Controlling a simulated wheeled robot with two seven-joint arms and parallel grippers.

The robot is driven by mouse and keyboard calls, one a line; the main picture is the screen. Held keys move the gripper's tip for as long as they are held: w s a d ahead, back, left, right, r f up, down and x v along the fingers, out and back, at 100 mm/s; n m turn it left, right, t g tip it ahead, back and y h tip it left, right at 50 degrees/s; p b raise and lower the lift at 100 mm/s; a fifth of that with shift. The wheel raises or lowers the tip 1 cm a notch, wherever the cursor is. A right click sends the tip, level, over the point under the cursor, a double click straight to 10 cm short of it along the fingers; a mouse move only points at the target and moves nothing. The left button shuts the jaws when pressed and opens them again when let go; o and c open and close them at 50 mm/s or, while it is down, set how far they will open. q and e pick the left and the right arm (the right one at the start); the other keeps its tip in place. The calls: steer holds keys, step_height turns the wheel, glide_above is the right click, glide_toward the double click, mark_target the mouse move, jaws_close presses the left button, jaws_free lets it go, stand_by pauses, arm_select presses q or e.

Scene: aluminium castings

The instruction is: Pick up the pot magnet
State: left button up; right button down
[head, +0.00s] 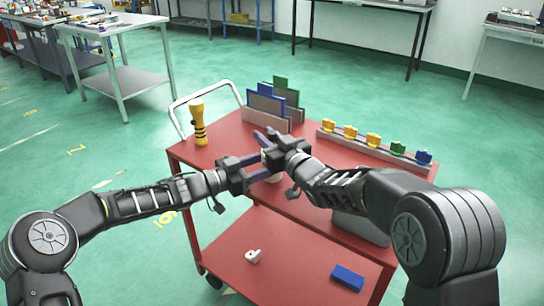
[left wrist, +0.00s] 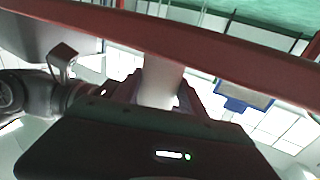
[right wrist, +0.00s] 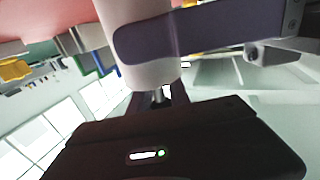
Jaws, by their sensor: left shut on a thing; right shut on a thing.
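My left gripper (head: 262,168) and right gripper (head: 266,141) are close together above the red trolley top. A pale cylinder stands between the left fingers in the left wrist view (left wrist: 158,82). It also shows in the right wrist view (right wrist: 150,72), with a purple finger of my left gripper across it. My left gripper is shut on this cylinder. My right gripper is shut on a small grey metal piece (right wrist: 157,97) at the cylinder's end, which looks like the pot magnet. The fingers hide most of it, and I cannot tell whether it touches the cylinder.
On the red trolley (head: 235,133) stand a yellow torch (head: 198,122), upright panels (head: 268,104) and a rail with yellow, green and blue clips (head: 373,140). A grey box (head: 362,229) is under my right arm. The lower shelf holds a white part (head: 253,256) and a blue block (head: 347,277).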

steer(key=shift+r, duration=0.2)
step_height(320, 180, up, 10)
stand_by(0.5)
steer(key=shift+f, duration=0.1)
arm_select(q)
steer(key=o, duration=1.5)
steer(key=shift+a, duration=0.1)
steer(key=v, duration=1.2)
